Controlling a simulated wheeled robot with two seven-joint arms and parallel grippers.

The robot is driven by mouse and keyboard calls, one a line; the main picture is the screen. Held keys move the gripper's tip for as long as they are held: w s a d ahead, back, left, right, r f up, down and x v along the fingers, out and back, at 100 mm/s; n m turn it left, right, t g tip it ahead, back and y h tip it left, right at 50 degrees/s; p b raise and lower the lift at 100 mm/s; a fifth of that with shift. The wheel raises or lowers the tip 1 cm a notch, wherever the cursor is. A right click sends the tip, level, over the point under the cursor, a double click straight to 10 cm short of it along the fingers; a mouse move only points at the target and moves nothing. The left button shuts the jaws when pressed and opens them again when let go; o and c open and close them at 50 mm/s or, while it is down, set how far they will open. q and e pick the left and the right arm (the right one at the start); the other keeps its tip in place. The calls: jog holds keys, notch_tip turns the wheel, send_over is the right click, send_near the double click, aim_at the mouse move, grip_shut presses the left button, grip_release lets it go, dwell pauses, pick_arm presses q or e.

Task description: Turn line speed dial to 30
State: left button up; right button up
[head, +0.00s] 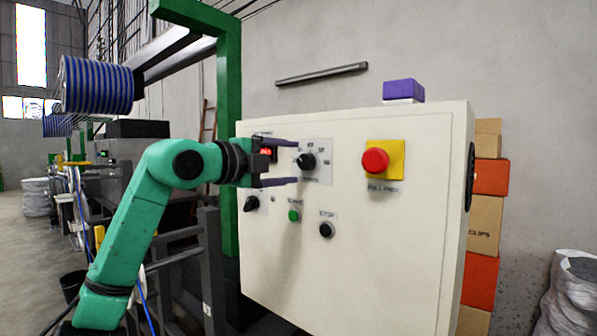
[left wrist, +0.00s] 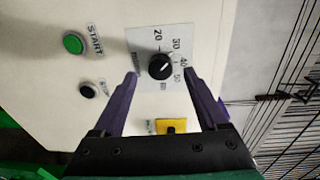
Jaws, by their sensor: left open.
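The line speed dial (head: 307,161) is a black knob on a pale scale plate on the cream control panel (head: 420,230). It also shows in the left wrist view (left wrist: 160,66), with 20, 30, 40 and 50 readable around it. A short white mark shows on the knob, but its exact reading is hard to tell. My left gripper (head: 297,162) is open in front of the panel, its purple fingers spread to either side of the dial. In the left wrist view the fingertips (left wrist: 161,73) appear on both sides of the knob; contact cannot be told. My right gripper is out of view.
The panel also carries a red emergency button (head: 375,161) on a yellow plate, a green start button (head: 294,215), a black stop button (head: 326,230) and a black selector (head: 251,203). A red display (head: 266,152) is partly behind my gripper. A purple box (head: 403,90) sits on top.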

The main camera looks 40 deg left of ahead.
pick_arm(q)
jog(key=s+b, duration=0.3)
jog(key=s, duration=0.7)
jog(key=shift+s+a+r, duration=0.15)
jog(key=shift+s+r, duration=0.1)
jog(key=shift+s, duration=0.1)
